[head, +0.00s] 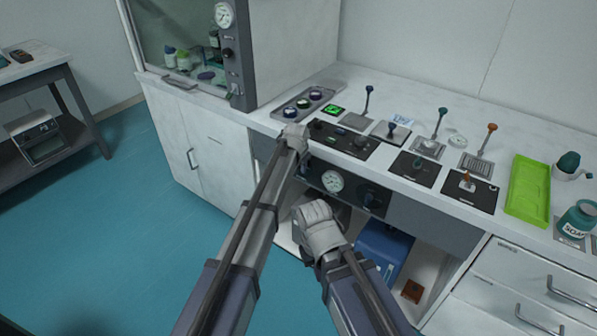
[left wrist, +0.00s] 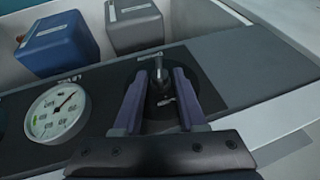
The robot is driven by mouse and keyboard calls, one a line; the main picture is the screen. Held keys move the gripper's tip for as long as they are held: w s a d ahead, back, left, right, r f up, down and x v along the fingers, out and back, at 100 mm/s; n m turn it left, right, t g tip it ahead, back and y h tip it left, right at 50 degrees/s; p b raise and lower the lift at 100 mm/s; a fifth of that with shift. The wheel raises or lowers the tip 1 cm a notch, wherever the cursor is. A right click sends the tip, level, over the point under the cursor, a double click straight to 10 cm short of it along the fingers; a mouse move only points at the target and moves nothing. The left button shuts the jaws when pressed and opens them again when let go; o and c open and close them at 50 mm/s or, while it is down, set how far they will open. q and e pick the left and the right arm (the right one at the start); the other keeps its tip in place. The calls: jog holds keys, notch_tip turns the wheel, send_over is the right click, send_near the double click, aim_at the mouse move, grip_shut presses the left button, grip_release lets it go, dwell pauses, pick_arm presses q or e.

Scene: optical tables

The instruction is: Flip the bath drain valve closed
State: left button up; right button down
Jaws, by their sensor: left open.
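The drain valve (left wrist: 159,88) is a small dark knob with a short light-tipped lever, set on the dark front panel beside a round gauge. In the left wrist view its lever points toward the top, and small labels near it are unreadable. My left gripper (left wrist: 160,75) is open, with one purple-grey finger on each side of the valve; contact cannot be made out. In the head view, my left gripper (head: 297,140) is at the panel's left end and mostly hides the valve. My right gripper (head: 318,228) is below the panel, its fingers not clearly visible.
The pressure gauge (head: 332,181) sits right of the valve in the head view. Levers and switch plates line the white counter (head: 330,110) above. A blue box (head: 383,250) stands in the open shelf below. A green tray (head: 528,188) lies far right.

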pick_arm(q)
grip_shut()
dwell(0.3)
dwell(0.4)
